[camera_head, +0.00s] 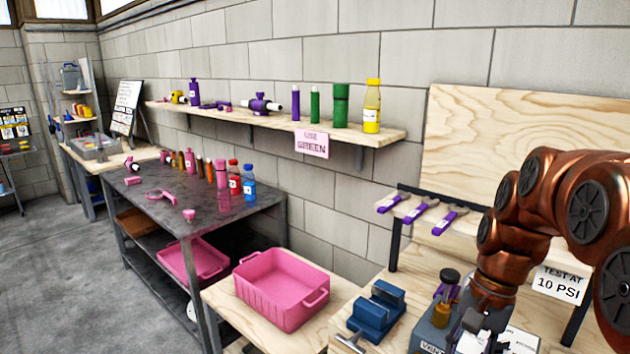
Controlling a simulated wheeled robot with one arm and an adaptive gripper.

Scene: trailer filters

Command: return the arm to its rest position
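My copper-coloured arm (560,205) comes in from the right and bends downward in the head view. My gripper (474,332) hangs at its end, low over the right-hand bench, near the bottom edge of the picture. It is beside a grey-blue test block (432,335), in which an amber bottle-like part with a dark round top (445,290) stands upright. The fingers are small and partly cut off by the view. I cannot tell whether they are open or shut, or whether they touch anything.
A blue vise (378,312) and a pink tub (282,288) stand left of my gripper. Purple-handled tools (420,211) lie on a small shelf behind. A wall shelf (270,120) holds bottles. A dark table (190,215) stands further left, with open floor (70,260) beyond.

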